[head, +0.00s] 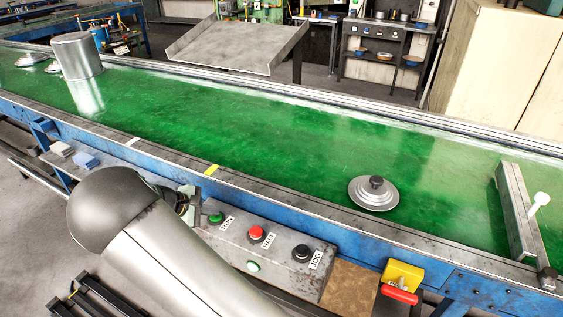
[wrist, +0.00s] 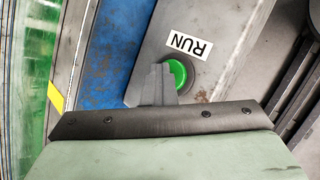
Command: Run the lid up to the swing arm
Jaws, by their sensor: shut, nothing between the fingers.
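The lid (head: 373,198), a silver disc with a black knob, lies flat on the green belt (head: 300,150), right of centre. The swing arm (head: 517,215), a grey bar with a white handle, lies across the belt at the right, apart from the lid. My gripper (head: 192,208) is shut and empty at the left end of the control box (head: 285,262). In the wrist view its closed fingers (wrist: 159,70) are beside the green RUN button (wrist: 178,73); I cannot tell whether they touch it. The button also shows in the head view (head: 215,218).
A pot (head: 78,56) stands far left on the belt. The belt's middle is clear.

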